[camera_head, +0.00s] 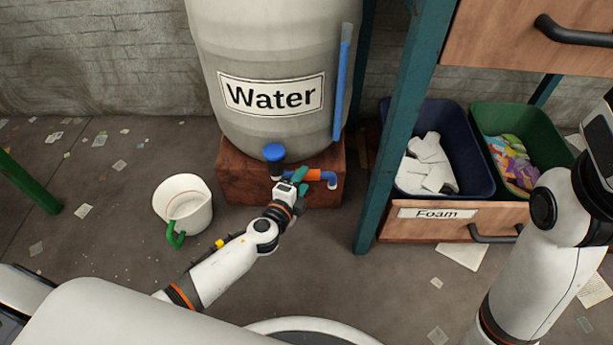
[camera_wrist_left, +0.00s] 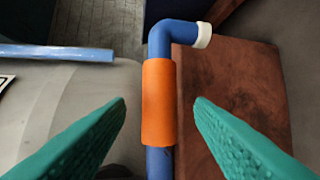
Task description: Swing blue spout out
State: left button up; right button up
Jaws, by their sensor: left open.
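The blue spout (camera_head: 332,180) sticks out to the right at the foot of the grey water barrel (camera_head: 247,55), its elbow and pale end at the right. An orange sleeve (camera_head: 313,174) wraps its straight part. My left gripper (camera_head: 301,177) is at the spout, its teal fingers open. In the left wrist view the fingers (camera_wrist_left: 160,104) stand on either side of the orange sleeve (camera_wrist_left: 158,100), with gaps on both sides. The blue elbow (camera_wrist_left: 178,32) with its white end lies beyond the fingertips. My right arm shows at the right, but its fingers are not visible.
A blue knob (camera_head: 274,152) tops the tap left of my gripper. The barrel stands on a reddish-brown block (camera_head: 240,178). A white bucket (camera_head: 184,203) with a green handle stands on the floor at left. A teal post (camera_head: 378,190) rises right of the spout.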

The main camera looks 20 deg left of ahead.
aim_at(304, 178)
pick_arm(q)
jog(key=shift+b+x, duration=0.35)
jog(key=shift+x, duration=1.4)
grip_shut()
